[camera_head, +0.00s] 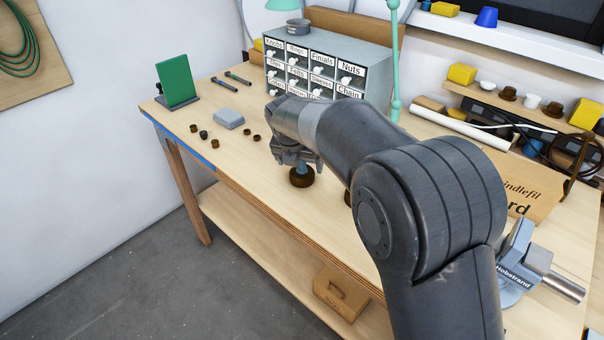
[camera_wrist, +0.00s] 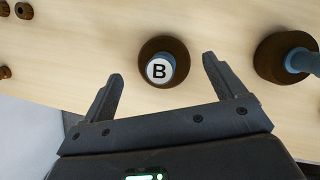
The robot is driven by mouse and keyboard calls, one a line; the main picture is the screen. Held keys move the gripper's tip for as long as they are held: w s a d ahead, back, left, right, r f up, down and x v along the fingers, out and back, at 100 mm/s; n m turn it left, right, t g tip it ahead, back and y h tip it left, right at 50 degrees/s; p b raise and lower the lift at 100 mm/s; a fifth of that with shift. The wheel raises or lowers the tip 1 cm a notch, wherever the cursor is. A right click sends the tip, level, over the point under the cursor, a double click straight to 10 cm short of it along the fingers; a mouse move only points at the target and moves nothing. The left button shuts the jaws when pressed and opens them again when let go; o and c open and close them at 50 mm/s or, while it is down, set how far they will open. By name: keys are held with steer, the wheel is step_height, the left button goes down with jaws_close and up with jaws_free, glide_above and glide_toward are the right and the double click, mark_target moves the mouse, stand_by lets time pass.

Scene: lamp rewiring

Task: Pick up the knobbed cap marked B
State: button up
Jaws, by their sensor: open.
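The knobbed cap marked B (camera_wrist: 181,50) stands upright on the wooden workbench. It has a round dark brown base and a blue-grey knob with a white disc lettered B. In the wrist view it lies between and just beyond the tips of my open, empty gripper (camera_wrist: 160,68), touching neither finger. In the head view the brown cap (camera_head: 301,179) shows just below my gripper (camera_head: 296,160), which partly hides it. A second, similar knobbed cap (camera_wrist: 272,58) stands to its right in the wrist view; no letter shows on it.
Several small brown parts (camera_head: 204,134) and a grey block (camera_head: 229,118) lie left on the bench (camera_head: 290,215). A labelled drawer cabinet (camera_head: 345,52) stands behind. Bench around the cap's left is clear.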

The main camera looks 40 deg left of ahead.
mark_target(303, 167)
steer(key=x, duration=0.4)
steer(key=shift+w, duration=0.35)
steer(key=c, duration=1.1)
